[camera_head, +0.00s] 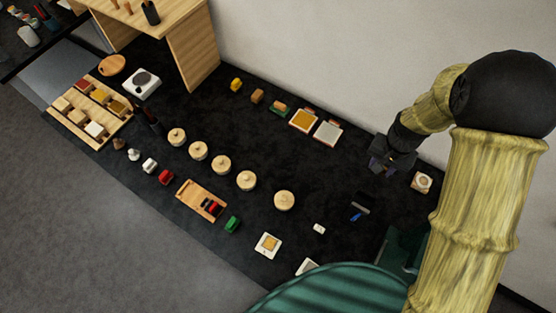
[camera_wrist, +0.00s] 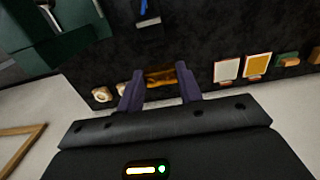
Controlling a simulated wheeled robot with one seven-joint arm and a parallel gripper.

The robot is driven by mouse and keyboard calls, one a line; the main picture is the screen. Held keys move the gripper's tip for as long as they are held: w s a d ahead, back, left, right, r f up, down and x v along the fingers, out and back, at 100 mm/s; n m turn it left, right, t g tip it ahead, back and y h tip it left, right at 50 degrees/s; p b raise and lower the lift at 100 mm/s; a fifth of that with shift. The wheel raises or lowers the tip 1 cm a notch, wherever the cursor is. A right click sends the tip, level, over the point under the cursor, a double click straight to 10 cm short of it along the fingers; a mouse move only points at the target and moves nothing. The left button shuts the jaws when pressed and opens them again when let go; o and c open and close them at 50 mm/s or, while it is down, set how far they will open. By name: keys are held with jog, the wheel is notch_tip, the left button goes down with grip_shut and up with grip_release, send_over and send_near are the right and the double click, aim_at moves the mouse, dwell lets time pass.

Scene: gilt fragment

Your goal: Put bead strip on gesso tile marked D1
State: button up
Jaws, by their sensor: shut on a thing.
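My gripper (camera_head: 381,167) is above the black mat at the right, near the wall. In the wrist view its two purple fingers (camera_wrist: 159,74) are shut on a golden-brown strip (camera_wrist: 162,78), which looks like the bead strip. In the head view the held strip is too small and dark to make out. White tiles with a gold square, likely gesso tiles, lie at the front: one is whole (camera_head: 268,246), another (camera_head: 307,266) is partly hidden by my body. A pale tile with a round mark (camera_head: 422,182) lies right of my gripper. I cannot read D1 on any tile.
A gold panel (camera_head: 304,120) and a pale panel (camera_head: 328,131) lie by the wall. Several round wooden lidded pots (camera_head: 221,165) cross the mat. A wooden tray (camera_head: 202,202), a green block (camera_head: 232,225) and a dark blue-tipped object (camera_head: 359,206) lie nearer.

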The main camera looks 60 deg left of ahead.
jog(key=s+a+f+b, duration=0.3)
jog(key=s+a+f, duration=0.2)
jog(key=s, duration=0.5)
jog(key=b, duration=0.8)
send_over(268, 246)
notch_tip(268, 246, down, 11)
jog(key=shift+f, duration=2.95)
jog(key=shift+f, duration=2.1)
jog(key=shift+f, duration=0.2)
